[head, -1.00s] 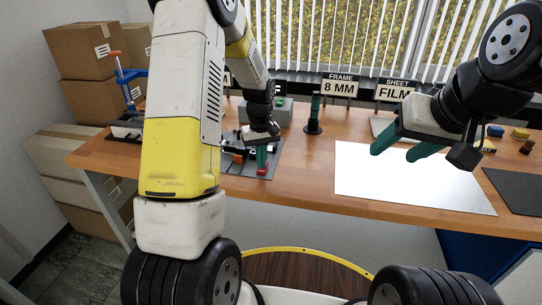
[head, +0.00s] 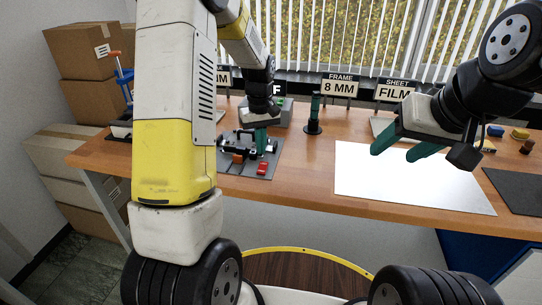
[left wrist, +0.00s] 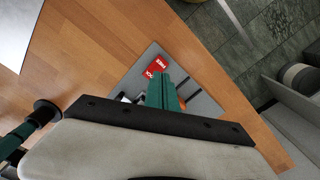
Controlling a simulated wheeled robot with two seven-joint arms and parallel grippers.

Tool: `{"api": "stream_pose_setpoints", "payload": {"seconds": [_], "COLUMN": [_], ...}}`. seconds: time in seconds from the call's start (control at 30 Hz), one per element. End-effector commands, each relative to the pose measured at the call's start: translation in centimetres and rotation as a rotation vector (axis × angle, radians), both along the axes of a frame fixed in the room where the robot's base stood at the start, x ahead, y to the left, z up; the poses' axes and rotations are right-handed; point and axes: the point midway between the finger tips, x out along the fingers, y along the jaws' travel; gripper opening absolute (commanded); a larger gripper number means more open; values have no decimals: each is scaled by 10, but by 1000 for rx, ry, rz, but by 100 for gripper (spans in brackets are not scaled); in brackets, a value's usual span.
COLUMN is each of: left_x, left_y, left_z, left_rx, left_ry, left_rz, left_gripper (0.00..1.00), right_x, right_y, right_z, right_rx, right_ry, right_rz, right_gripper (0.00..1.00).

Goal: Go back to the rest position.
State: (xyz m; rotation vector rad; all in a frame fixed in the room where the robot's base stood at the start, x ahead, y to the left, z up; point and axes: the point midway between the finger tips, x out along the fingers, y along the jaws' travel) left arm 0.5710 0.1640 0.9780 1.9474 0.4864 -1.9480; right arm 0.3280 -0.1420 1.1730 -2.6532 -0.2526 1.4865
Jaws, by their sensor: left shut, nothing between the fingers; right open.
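My left gripper (head: 261,139) is shut and empty. In the head view it is above the grey mat (head: 262,171) at the left of the bench, near a black press-like fixture with a red block (head: 262,168) beside it. In the left wrist view the shut green fingers (left wrist: 165,92) hang over the mat, with red labelled pieces (left wrist: 157,64) beyond their tips. My right gripper (head: 400,152) is open and empty above the white sheet (head: 400,185) at the right. My left arm hides part of the bench's left side.
A dark green post (head: 314,112) on a round base stands mid-bench. Signs reading 8 MM (head: 340,88) and FILM (head: 394,93) stand at the back. A dark mat (head: 518,190) lies far right. Cardboard boxes (head: 82,50) are stacked left of the bench (head: 300,190).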

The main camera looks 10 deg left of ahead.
Motion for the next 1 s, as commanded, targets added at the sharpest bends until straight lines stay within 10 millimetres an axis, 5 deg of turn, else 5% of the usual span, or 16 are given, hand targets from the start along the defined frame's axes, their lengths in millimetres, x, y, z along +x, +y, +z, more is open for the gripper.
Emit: {"api": "stream_pose_setpoints", "payload": {"seconds": [0.17, 0.37, 0.7, 1.0], "left_x": [-3, -33, -137, -221], "left_y": [0, -2, -11, -19], "left_z": [8, 68, 167, 194], "left_rx": [-5, -38, -77, -58], "left_ry": [-13, -107, -347, -533], "left_rz": [-8, -87, -308, -481], "left_gripper": [0, 0, 0, 0], "right_x": [0, 0, 0, 0], "right_y": [0, 0, 0, 0], "right_z": [0, 0, 0, 0], "right_rx": [0, 0, 0, 0], "right_ry": [0, 0, 0, 0], "right_rz": [0, 0, 0, 0], "right_gripper": [55, 55, 55, 55]}}
